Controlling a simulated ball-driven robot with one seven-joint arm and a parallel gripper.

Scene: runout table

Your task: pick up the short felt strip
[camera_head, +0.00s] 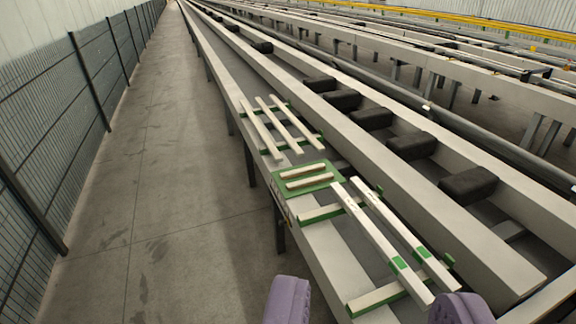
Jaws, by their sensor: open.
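Two short cream strips, an upper one (303,170) and a lower one (310,181), lie side by side on a green tray (311,188) on the near ledge of the runout table. They look alike in length; I cannot tell which is the felt strip, or their material. My gripper (373,306) shows as two purple fingers at the bottom edge, wide apart and with nothing between them. The fingers are nearer to me than the tray, which lies beyond them and a little left. The lower parts of the fingers are cut off by the frame.
Two long pale bars (380,232) with green marks lie on a rack just right of the tray, between it and my gripper. Several thinner bars (282,125) lie on a rack behind. Black blocks (468,186) line the table's channel. Bare floor (180,180) and a fence (60,130) are left.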

